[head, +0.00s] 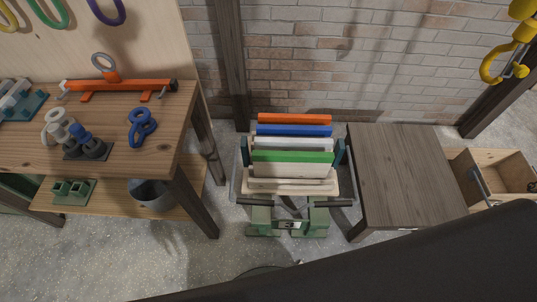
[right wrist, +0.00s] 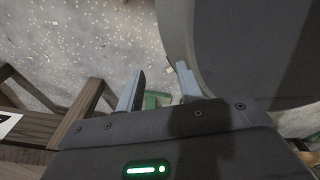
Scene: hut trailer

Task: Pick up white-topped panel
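The white-topped panel (head: 293,144) stands upright in a green rack (head: 263,217) on the floor, in the middle of the head view. It sits between a blue-topped panel (head: 293,131) behind it and a green-topped panel (head: 292,157) in front. Only its upper strip shows; its lower part is hidden. My right gripper (right wrist: 160,86) is open and empty in the right wrist view, with its two grey fingers apart. The panels cannot be made out in that view. My left gripper is not in view.
An orange-topped panel (head: 295,119) stands at the rack's back. A wooden workbench (head: 105,157) with tools is at left. A brown table (head: 408,174) and an open drawer (head: 496,176) are at right. Bare floor (head: 170,258) lies in front. A yellow hook (head: 491,68) hangs at upper right.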

